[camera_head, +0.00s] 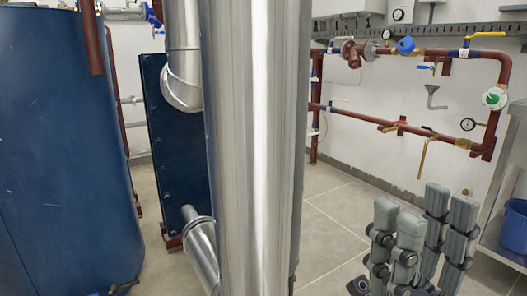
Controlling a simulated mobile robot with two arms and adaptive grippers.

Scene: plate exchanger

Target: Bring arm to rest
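My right gripper (424,208) is at the lower right, with its grey padded fingers pointing up. The fingers stand in two pairs with a clear gap between them, and nothing is held there. It is in front of bare floor, apart from the pipes and the wall. My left gripper cannot be made out in this view. A small dark piece at the bottom left edge is too cut off to identify.
A large blue tank (65,150) fills the left. A thick metal column (250,150) blocks the middle and hides what is behind it. A dark blue plate unit (172,150) stands behind. Red-brown pipes (400,128) with valves and gauges run along the wall. A blue bucket (514,222) is at far right.

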